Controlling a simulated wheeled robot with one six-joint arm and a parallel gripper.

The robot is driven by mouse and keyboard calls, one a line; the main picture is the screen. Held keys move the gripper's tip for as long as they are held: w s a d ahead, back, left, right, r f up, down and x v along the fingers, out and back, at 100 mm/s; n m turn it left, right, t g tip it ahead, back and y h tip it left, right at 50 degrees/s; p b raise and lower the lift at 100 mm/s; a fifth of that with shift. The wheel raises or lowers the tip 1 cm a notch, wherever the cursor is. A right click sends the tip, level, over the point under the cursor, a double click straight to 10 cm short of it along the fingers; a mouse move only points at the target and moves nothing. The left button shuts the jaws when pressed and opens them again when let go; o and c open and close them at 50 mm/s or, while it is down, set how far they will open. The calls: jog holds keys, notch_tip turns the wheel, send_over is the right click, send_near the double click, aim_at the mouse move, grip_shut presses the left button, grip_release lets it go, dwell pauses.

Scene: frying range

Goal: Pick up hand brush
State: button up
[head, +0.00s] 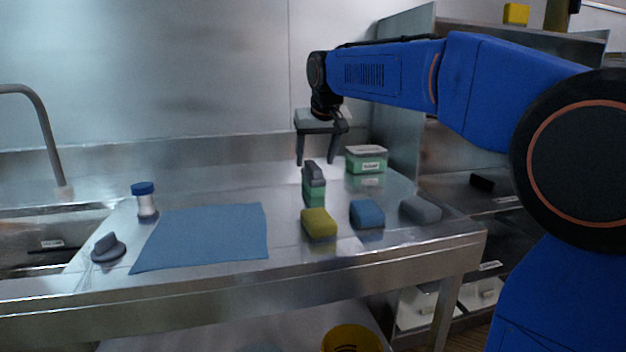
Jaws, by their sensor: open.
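A narrow block with a dark grey top and a green lower part (314,196), most likely the hand brush, stands on the steel table right of the blue cloth. My gripper (316,163) points down with its two fingers apart and nothing held between them. In the picture the fingertips lie either side of the top of this block; how far above or behind it they are I cannot tell. A dark grey piece with a round base and raised grip (108,248) lies at the table's left; it could also be a brush.
A yellow block (318,224), a blue block (367,214) and a grey block (420,209) lie near the front edge. A green lidded tub (366,160) stands at the back right. The blue cloth (205,238) and a blue-capped jar (146,203) are left.

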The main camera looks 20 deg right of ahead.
aim_at(314, 165)
jog(key=x, duration=0.5)
jog(key=shift+w, duration=0.25)
jog(key=shift+f, duration=0.25)
dwell(0.4)
jog(key=c, duration=1.3)
jog(key=shift+r, duration=0.1)
